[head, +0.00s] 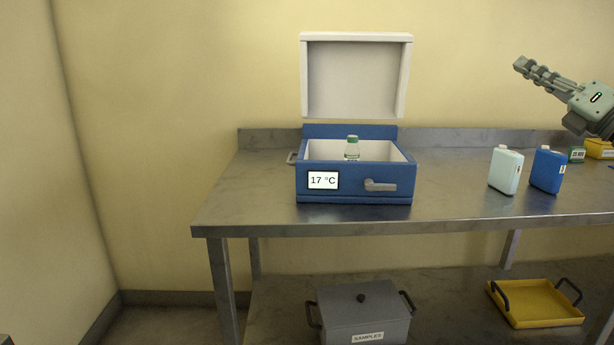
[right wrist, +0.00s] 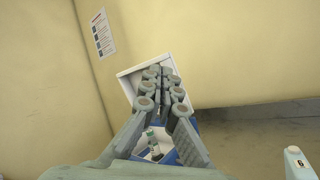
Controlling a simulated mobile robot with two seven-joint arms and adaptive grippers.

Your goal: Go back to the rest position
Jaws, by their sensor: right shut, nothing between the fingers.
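My right gripper (head: 522,66) is shut and empty, raised above the table at the right of the head view. It points left towards the incubator. In the right wrist view its fingers (right wrist: 162,75) are together, in front of the raised lid. The blue incubator (head: 350,195) stands on the metal table with its white lid (head: 355,75) open upright. Its display reads 17 °C. A green-capped bottle (head: 352,148) stands inside; it also shows in the right wrist view (right wrist: 152,145). My left gripper is in neither view.
A pale bottle (head: 505,171) and a blue bottle (head: 546,171) stand on the table (head: 450,190) below my right gripper. A grey samples box (head: 362,315) and a yellow tray (head: 535,303) are on the lower shelf. The tabletop between incubator and bottles is clear.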

